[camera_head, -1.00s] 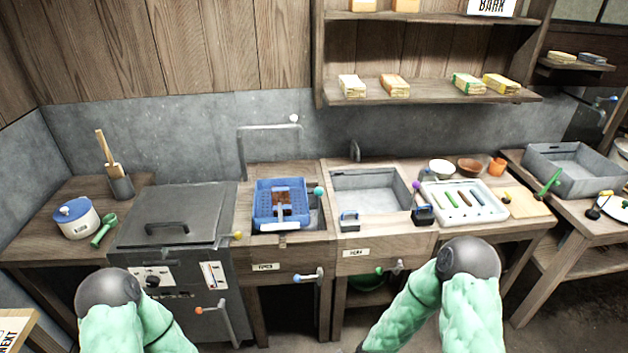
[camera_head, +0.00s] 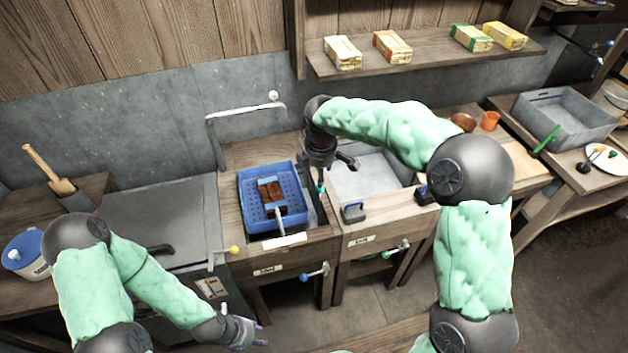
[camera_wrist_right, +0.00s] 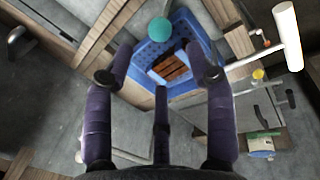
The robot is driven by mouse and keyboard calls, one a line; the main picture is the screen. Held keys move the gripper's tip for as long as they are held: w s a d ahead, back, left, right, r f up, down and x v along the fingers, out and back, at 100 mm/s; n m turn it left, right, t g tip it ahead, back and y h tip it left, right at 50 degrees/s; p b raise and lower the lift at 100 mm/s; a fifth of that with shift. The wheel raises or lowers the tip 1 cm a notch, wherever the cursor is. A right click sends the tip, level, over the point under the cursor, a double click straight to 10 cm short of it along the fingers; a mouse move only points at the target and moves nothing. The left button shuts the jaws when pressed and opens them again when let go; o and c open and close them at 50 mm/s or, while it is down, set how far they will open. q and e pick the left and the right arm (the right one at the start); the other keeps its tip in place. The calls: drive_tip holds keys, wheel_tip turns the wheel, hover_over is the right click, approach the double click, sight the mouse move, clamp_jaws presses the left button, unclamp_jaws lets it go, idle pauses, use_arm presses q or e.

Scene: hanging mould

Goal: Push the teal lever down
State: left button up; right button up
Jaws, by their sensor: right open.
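The teal lever's round knob (camera_head: 320,187) shows just below my right gripper (camera_head: 332,165), beside the right edge of the blue basket. In the right wrist view the teal knob (camera_wrist_right: 160,31) lies beyond the spread purple fingers of my right gripper (camera_wrist_right: 156,75), roughly centred between them. The gripper is open and empty, apart from the knob as far as I can tell. Most of the lever's arm is hidden. My left gripper (camera_head: 258,333) hangs low in front of the counter, its fingers apart with nothing between them.
The blue basket (camera_head: 245,195) with a brown mould sits in the left basin. A grey basin (camera_head: 360,180) lies to the right. A yellow-knobbed lever (camera_head: 234,250), a blue-knobbed lever (camera_head: 305,278) and a bent pipe (camera_head: 212,140) are nearby.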

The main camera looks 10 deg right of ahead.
drive_tip(key=f, duration=0.3)
drive_tip(key=w+f+b, duration=0.1)
drive_tip(key=f, duration=0.2)
drive_tip(key=f+b, duration=0.1)
drive_tip(key=f, duration=0.3)
drive_tip(key=shift+w+d, duration=0.15)
drive_tip(key=shift+w, duration=0.25)
drive_tip(key=shift+r, duration=0.1)
